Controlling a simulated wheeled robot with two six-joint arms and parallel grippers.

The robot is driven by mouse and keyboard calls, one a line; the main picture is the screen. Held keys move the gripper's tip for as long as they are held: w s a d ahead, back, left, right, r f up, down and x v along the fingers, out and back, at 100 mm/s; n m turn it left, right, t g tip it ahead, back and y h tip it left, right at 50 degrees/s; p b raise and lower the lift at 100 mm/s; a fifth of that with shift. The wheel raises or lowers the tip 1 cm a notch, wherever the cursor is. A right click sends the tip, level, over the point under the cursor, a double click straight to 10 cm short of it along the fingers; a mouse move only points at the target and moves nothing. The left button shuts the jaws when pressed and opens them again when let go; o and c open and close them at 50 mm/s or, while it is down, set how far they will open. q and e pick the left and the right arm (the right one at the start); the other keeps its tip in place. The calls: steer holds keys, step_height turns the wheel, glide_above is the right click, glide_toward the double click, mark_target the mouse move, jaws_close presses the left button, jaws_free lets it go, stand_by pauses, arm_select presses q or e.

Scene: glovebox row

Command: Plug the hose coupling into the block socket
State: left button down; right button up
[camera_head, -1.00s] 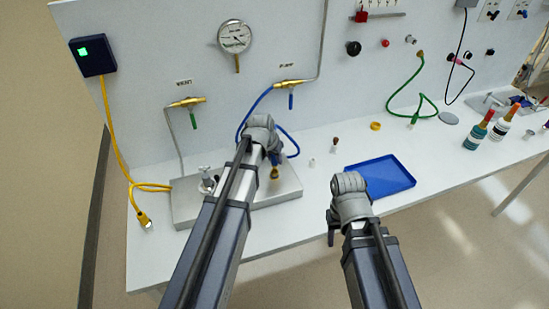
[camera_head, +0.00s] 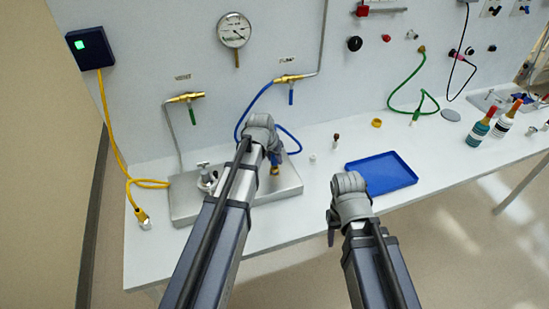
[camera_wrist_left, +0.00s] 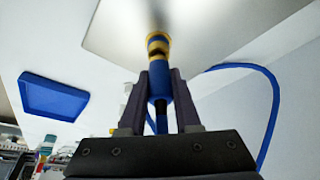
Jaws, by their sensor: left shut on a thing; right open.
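My left gripper (camera_head: 274,157) is shut on the blue hose coupling (camera_wrist_left: 158,82) above the right part of the grey metal block (camera_head: 288,186). The coupling's brass end (camera_wrist_left: 157,44) points at the block's top face in the left wrist view. The block also shows there (camera_wrist_left: 195,25). I cannot tell whether the brass end is in the socket or just above it; the socket is hidden behind the coupling. The blue hose (camera_head: 243,117) runs from a brass wall valve, behind my gripper. My right gripper (camera_head: 331,228) is open and empty in front of the table's edge.
A blue tray (camera_head: 382,174) lies right of the block. A small valve fitting (camera_head: 206,178) stands on the block's left part. Several small parts lie between block and tray.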

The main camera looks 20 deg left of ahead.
mark_target(273, 156)
arm_select(q)
steer(key=shift+f+b, duration=0.5)
steer(key=shift+f, duration=0.05)
steer(key=c, duration=0.5)
jaws_free()
steer(key=shift+c, duration=0.2)
steer(key=shift+r, duration=0.1)
steer(key=p+v, duration=0.7)
steer(key=shift+s+r, duration=0.15)
steer(key=shift+r, duration=0.25)
steer(key=shift+f, duration=0.1)
